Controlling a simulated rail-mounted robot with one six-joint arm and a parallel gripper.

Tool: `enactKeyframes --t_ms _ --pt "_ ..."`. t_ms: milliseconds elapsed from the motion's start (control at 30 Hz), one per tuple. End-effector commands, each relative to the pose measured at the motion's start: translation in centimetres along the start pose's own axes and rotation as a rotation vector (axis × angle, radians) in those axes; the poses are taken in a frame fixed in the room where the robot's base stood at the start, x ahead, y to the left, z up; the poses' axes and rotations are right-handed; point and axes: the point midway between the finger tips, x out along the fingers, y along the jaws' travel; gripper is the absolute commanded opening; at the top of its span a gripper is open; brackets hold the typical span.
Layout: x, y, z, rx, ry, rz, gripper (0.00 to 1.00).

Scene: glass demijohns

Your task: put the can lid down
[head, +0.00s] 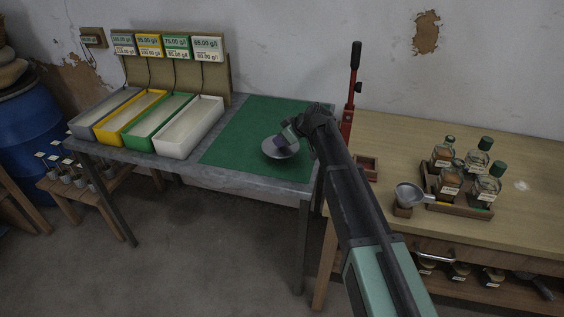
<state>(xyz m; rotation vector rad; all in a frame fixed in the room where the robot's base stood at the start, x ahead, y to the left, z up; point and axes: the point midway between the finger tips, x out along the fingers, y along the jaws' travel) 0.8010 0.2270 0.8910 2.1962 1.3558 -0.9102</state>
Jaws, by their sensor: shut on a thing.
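The can lid (270,152) is a round, shallow grey metal disc over the green mat (240,125) on the left table. My gripper (287,139) reaches in from the right and is shut on the lid from above, near its middle. A small purplish part shows at the fingertips. My wrist hides part of the lid's far right side. I cannot tell whether the lid touches the mat or is a little above it.
Several coloured trays with labelled displays stand left of the mat. A red hand-lever device (349,95) stands right of my wrist. A wooden tray of bottles (452,206) and a metal funnel (409,194) are on the right bench. The mat is otherwise bare.

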Motion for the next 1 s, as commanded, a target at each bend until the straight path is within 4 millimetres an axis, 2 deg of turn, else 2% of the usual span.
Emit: enactKeyframes --t_ms 67,300,667,700,833,1000 --pt "0.0 0.0 0.0 0.000 0.000 0.000 0.00" --pt "3.2 0.0 3.2 0.000 0.000 0.000 0.00" --pt "3.1 0.0 3.1 0.000 0.000 0.000 0.00" --pt "3.0 0.0 3.0 0.000 0.000 0.000 0.33" --pt "3.0 0.0 3.0 0.000 0.000 0.000 0.53" --pt "3.0 0.0 3.0 0.000 0.000 0.000 0.54"
